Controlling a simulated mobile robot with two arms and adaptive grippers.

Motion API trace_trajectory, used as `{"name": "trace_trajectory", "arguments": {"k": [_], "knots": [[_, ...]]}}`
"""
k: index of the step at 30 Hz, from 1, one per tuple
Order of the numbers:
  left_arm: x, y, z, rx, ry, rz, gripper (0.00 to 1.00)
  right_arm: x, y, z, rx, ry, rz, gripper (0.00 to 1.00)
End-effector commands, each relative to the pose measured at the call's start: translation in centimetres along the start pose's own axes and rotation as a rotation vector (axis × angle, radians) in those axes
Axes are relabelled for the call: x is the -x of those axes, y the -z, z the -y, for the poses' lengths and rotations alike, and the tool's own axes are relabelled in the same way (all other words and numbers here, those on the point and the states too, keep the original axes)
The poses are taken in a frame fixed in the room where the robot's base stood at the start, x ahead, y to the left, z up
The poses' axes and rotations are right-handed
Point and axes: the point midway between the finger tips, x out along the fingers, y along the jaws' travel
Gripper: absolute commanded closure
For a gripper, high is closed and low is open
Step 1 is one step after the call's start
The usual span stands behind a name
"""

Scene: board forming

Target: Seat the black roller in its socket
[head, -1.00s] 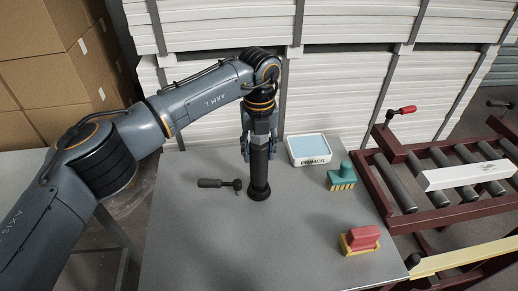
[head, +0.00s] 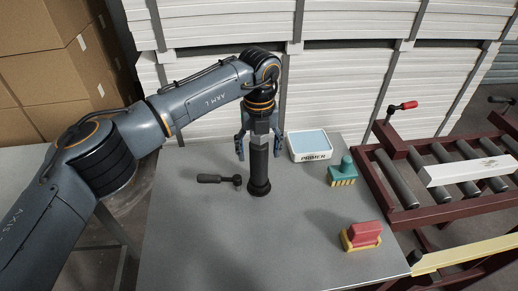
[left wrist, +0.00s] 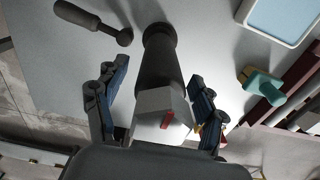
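The black roller (head: 257,163) stands upright on the grey table in the head view, its lower end in a wider dark round base (head: 259,188). In the left wrist view the roller (left wrist: 158,65) runs away from the camera to that base. I cannot tell how deep it sits. My left gripper (head: 258,157) points down over the roller's upper end. Its blue-grey fingers are spread on both sides, apart from the roller; the left wrist view shows the gap too. My right gripper is not in view.
A dark-handled tool (head: 218,180) lies left of the base. A primer tray (head: 309,157), a teal brush (head: 342,172) and a red-and-yellow brush (head: 361,236) are on the right. A roller conveyor (head: 399,213) borders the table's right. The front table area is clear.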

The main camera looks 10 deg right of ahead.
Motion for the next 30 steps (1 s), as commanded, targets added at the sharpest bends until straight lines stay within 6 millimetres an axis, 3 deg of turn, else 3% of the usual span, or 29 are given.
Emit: {"name": "trace_trajectory", "arguments": {"k": [7, 11, 24, 30], "knots": [[-0.1, 0.0, -0.1, 0.000, -0.002, -0.002, 0.29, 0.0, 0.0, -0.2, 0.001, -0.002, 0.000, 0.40], [0.9, 0.0, 0.0, 0.000, -0.001, 0.000, 0.29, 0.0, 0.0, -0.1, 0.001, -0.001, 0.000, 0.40], [9.7, 0.0, 0.0, 0.001, 0.000, 0.002, 0.29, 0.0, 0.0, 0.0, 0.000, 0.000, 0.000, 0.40], [11.7, 0.0, 0.0, 0.000, 0.000, 0.000, 0.29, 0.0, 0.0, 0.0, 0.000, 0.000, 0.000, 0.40]]}}
